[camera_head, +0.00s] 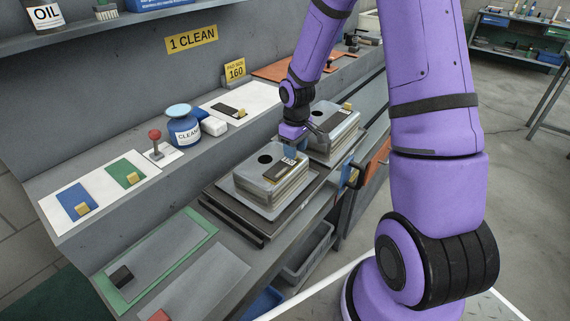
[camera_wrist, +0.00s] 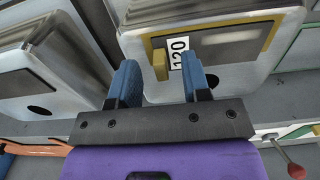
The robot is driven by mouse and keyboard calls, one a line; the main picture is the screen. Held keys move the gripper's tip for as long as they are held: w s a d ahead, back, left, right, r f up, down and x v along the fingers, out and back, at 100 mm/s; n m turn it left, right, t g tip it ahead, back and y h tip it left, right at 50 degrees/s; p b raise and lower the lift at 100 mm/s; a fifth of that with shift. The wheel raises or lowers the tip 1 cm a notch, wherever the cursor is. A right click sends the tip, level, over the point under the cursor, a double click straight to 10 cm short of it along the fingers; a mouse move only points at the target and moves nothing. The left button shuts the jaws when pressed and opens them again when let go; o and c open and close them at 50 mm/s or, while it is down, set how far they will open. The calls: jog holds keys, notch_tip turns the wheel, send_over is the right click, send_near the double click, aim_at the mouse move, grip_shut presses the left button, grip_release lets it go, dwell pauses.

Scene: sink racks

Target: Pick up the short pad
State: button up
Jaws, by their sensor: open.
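The block is beside a white label reading 120 (camera_wrist: 179,53), at a dark panel with a yellow border (camera_wrist: 230,42) on the stack. A second stack (camera_head: 345,135) stands beyond. The frames do not show clearly which piece is the short pad.
A green-edged board (camera_head: 155,260) lies in front.

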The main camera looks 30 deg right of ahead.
jog(key=shift+f, duration=0.9)
grip_shut()
jog(key=shift+w+r, duration=0.1)
jog(key=shift+r, duration=0.1)
